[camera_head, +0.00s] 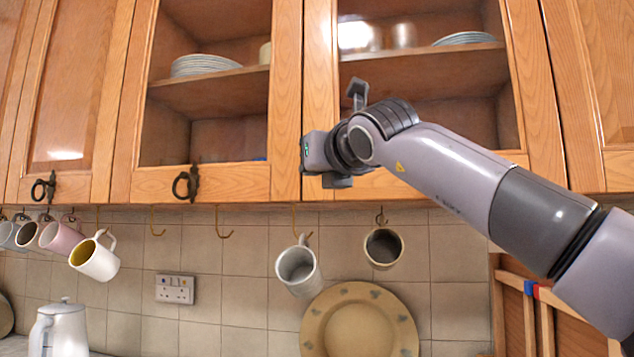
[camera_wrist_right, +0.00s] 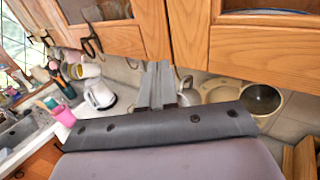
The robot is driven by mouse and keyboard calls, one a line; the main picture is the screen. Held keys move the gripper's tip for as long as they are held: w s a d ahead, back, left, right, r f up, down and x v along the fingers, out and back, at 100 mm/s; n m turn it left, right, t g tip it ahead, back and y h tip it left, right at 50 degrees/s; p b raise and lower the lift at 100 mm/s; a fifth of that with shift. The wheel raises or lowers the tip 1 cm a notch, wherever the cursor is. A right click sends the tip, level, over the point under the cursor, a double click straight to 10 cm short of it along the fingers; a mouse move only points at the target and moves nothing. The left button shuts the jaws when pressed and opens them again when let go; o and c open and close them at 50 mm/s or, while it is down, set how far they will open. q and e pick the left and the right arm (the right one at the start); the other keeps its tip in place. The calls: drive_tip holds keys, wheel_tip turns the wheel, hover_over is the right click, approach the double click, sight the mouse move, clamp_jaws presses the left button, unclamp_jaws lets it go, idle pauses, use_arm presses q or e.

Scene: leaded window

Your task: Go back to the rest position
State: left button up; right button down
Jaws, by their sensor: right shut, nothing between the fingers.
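My right arm comes in from the right in the head view and crosses in front of the wall cabinets. Its gripper (camera_head: 312,154) is near the lower edge of the middle cabinet doors, above the hanging mugs. In the right wrist view its two grey fingers (camera_wrist_right: 158,68) lie side by side, shut and empty. In the head view the arm's wrist partly hides the gripper and the cabinet door behind it. I cannot tell whether the hand touches the door. My left gripper is in neither view.
Cabinet doors with dark ring handles (camera_head: 186,183) look shut. Mugs hang below, including a white mug (camera_head: 298,268) and a yellow-lined one (camera_head: 94,257). A tan plate (camera_head: 358,325) leans at the tiled wall. A white kettle (camera_head: 60,328) stands left; a socket (camera_head: 175,289) is on the wall.

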drive_tip(key=s+a+b, duration=0.1)
drive_tip(key=s+b, duration=0.2)
drive_tip(key=s, duration=0.3)
drive_tip(key=shift+s, duration=0.4)
drive_tip(key=shift+a+r, duration=0.1)
drive_tip(key=shift+r, duration=0.05)
